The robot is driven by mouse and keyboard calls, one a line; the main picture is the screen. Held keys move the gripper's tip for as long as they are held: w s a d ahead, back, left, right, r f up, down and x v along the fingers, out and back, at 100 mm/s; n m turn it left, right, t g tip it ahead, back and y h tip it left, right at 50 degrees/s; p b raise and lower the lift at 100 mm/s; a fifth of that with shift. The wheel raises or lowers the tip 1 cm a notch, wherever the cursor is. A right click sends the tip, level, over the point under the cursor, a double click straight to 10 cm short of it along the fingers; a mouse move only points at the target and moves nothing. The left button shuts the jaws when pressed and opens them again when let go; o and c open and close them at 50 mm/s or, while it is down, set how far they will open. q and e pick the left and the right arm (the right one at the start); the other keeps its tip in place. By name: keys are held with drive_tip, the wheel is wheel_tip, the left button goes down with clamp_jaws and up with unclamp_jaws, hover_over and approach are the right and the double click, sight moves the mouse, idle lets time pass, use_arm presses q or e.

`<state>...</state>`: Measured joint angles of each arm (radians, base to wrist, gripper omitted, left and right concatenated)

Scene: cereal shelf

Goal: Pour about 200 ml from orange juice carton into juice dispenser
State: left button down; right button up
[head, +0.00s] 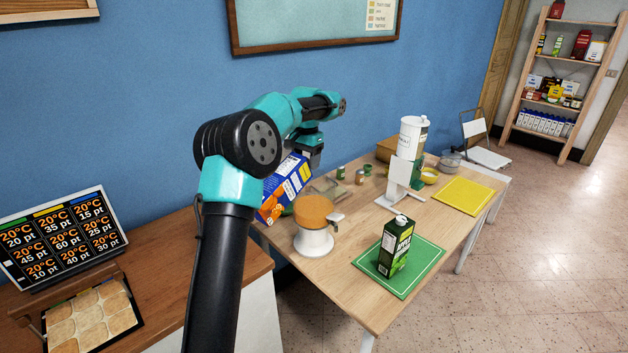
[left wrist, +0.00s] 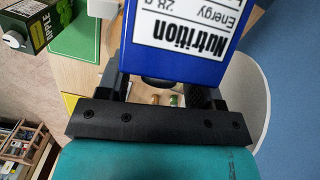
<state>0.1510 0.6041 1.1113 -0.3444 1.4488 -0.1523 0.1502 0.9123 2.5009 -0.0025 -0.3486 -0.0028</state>
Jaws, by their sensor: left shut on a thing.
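The blue orange juice carton (head: 284,190) is held tilted in my left gripper (head: 305,150), above the back left of the table. Its Nutrition panel (left wrist: 185,35) fills the top of the left wrist view, between the two fingers. The carton's cap and spout are not clear in either view, and I see no stream of juice. My right gripper is not in view.
A green apple juice carton (head: 395,248) stands on a green mat (head: 420,268) at the front. A white dispenser on a stand (head: 403,172), small jars and a yellow mat (head: 463,196) are farther right. My left arm crosses the near left side. The blue wall is close behind.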

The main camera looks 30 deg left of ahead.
use_arm(q)
drive_tip(key=shift+f+g+b, duration=0.3)
drive_tip(key=shift+g, duration=0.1)
idle(0.9)
